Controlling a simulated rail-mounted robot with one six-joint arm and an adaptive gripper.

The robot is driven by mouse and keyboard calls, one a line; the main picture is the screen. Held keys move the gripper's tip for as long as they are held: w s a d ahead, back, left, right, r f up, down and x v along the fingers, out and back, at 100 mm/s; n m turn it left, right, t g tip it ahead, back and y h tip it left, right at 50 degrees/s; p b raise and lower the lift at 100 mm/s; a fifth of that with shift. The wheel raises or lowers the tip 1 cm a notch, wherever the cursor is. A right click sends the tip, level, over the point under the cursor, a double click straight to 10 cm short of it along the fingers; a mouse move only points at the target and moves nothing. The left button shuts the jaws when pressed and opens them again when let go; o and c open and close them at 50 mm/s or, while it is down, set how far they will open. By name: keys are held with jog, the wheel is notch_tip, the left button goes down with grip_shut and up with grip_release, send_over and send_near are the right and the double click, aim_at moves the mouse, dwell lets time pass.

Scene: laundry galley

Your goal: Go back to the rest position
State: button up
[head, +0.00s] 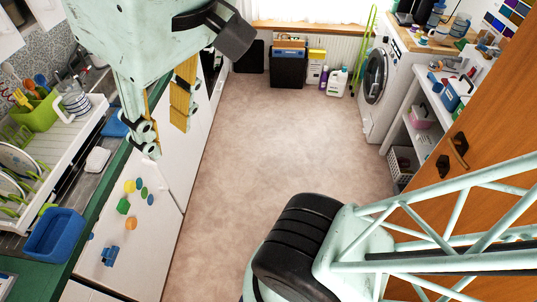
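My gripper (166,140) is at the upper left of the head view, pointing down, in front of the white cabinet fronts and beside the counter's edge. Its two mint fingers with yellow strips stand apart, with nothing visible between them. The gripper is open and empty. The mint wrist housing above it is cut off by the top of the picture.
At left, the green-edged counter (98,196) carries a dish rack (75,130) and a blue tub (54,234). The floor (290,150) is clear in the middle. A washing machine (376,78), white shelves and a wooden door (480,130) line the right side.

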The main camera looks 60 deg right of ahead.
jog(key=shift+s+f+b, duration=0.15)
jog(key=shift+f+b, duration=0.55)
jog(key=shift+f, duration=0.35)
jog(key=shift+s+f+b, duration=0.1)
jog(key=shift+f+b, duration=0.55)
jog(key=shift+f, duration=0.4)
